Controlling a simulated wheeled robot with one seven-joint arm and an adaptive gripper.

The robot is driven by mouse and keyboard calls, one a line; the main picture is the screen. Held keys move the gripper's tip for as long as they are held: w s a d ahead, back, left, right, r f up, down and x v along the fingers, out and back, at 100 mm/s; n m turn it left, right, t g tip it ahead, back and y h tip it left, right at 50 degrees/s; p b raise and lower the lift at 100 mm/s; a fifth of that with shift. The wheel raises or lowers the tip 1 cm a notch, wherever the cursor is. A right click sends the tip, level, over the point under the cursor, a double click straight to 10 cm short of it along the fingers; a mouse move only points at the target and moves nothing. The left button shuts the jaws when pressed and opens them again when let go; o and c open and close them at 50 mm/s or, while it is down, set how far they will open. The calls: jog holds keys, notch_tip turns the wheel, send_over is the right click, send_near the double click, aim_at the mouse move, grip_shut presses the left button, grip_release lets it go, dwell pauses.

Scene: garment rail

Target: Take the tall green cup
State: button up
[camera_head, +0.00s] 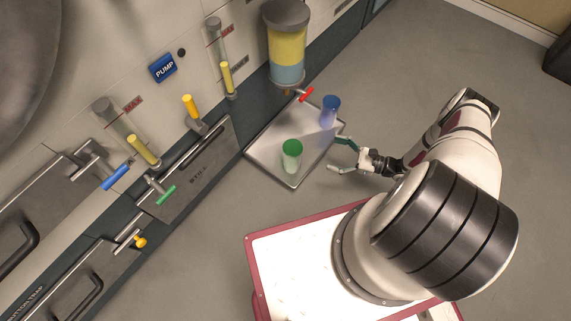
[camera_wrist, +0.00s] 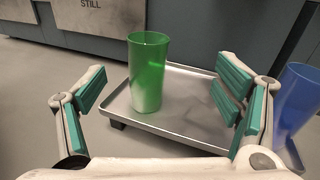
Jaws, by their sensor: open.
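The tall green cup (camera_head: 291,156) stands upright on a metal tray (camera_head: 269,169) in the head view. In the wrist view the green cup (camera_wrist: 148,72) stands ahead of my gripper, between the lines of its two fingers and left of the middle. My gripper (camera_head: 340,155) is open and empty, to the right of the cup and apart from it. In the wrist view its teal-padded fingers (camera_wrist: 165,108) are spread wide. Nothing hides the cup there.
A blue cup (camera_head: 329,111) stands on the tray, to the right of the green one; it shows close beside my right finger in the wrist view (camera_wrist: 297,100). A dispenser (camera_head: 286,45) with a red tap (camera_head: 306,94) hangs above the tray's back. Wall valves stand left; the floor is clear.

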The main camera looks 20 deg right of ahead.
aim_at(292, 149)
jog(key=s+a+f+m+t+h+b, duration=0.1)
jog(key=s+a+f+m+t, duration=0.1)
jog(key=a+f, duration=0.3)
jog(key=x, duration=0.2)
jog(key=f+x, duration=0.1)
jog(key=x, duration=0.1)
jog(key=b+x, duration=0.1)
jog(key=x, duration=0.2)
jog(key=shift+w+d+f, duration=0.15)
jog(key=shift+w+d, duration=0.15)
jog(key=shift+w, duration=0.1)
jog(key=x, duration=0.2)
jog(key=b+x, duration=0.1)
jog(key=x, duration=0.1)
jog(key=shift+a+f, duration=0.15)
jog(key=shift+f, duration=0.1)
jog(key=shift+w+a, duration=0.35)
jog(key=shift+w, duration=0.1)
jog(key=c, duration=1.3)
